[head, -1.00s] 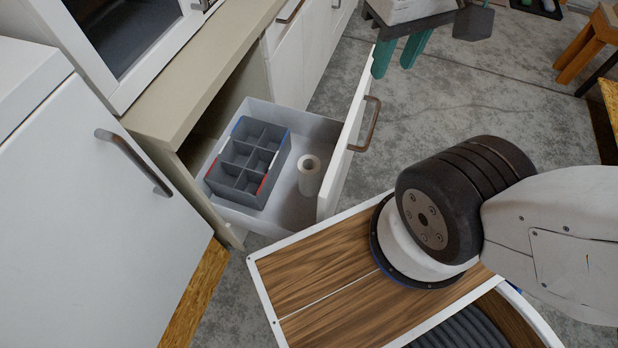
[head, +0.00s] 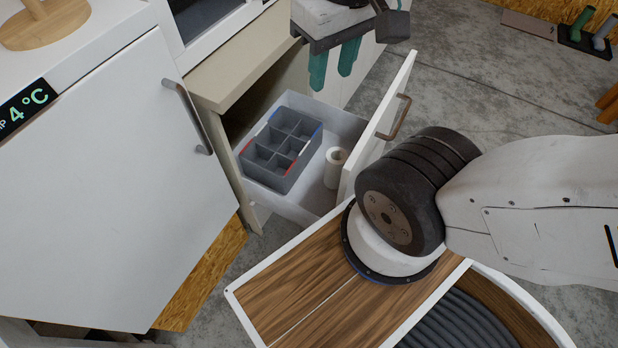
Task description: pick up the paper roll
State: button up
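The paper roll (head: 334,168) is a small white roll standing upright in the open drawer (head: 312,195), to the right of a grey divided organizer (head: 282,150). My gripper (head: 335,66) is at the top of the head view, with two green fingers pointing down and a gap between them. It is above and behind the drawer in the picture, apart from the roll, and nothing shows between the fingers.
The drawer front (head: 380,125) with its handle stands to the right of the roll. The counter (head: 235,65) overhangs the drawer's back left. A white cabinet door (head: 110,190) stands at left. Grey floor (head: 480,90) is open at right.

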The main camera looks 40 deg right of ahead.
aim_at(336, 157)
jog(key=u, duration=0.1)
jog(key=k, duration=1)
jog(key=z, duration=0.6)
jog(key=i, duration=0.85)
jog(key=u, duration=0.05)
